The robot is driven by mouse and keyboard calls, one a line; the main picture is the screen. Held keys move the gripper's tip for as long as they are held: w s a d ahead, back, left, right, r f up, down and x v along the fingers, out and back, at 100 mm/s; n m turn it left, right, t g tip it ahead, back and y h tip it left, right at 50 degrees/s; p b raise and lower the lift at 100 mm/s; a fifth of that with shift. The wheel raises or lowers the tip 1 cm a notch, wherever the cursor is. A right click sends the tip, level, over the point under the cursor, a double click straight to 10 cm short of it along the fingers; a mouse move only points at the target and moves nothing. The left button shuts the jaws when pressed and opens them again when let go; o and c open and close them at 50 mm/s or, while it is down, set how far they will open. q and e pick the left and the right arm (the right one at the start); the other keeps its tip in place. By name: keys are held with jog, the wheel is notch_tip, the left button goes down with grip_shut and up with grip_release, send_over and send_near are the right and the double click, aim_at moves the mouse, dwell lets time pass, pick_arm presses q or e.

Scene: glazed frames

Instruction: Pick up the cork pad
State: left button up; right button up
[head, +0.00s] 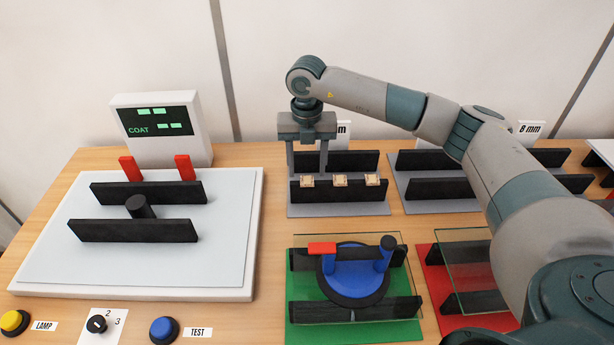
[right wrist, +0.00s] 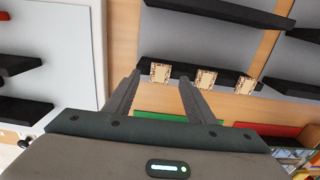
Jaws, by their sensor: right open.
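Three small tan cork pads sit in a row on a black bar (head: 295,191) of the grey rack: a left pad (head: 307,181), a middle pad (head: 340,180) and a right pad (head: 372,180). My right gripper (head: 307,173) is open and points down at the left pad. In the right wrist view the left pad (right wrist: 160,72) shows between the two fingertips (right wrist: 160,78), with the middle pad (right wrist: 206,79) and right pad (right wrist: 244,85) beyond the right finger. I cannot tell whether the fingers touch the pad. My left gripper is not in view.
A green mat (head: 400,331) in front holds a glass pane with a blue suction lifter (head: 345,276). A white station (head: 232,240) with black bars and a COAT display (head: 158,125) stands left. A red mat (head: 432,285) with glass lies right.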

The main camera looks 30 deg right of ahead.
aim_at(307, 181)
jog(key=shift+f+p, duration=0.3)
jog(key=shift+f, duration=0.9)
jog(key=shift+f, duration=0.1)
jog(key=c, duration=1)
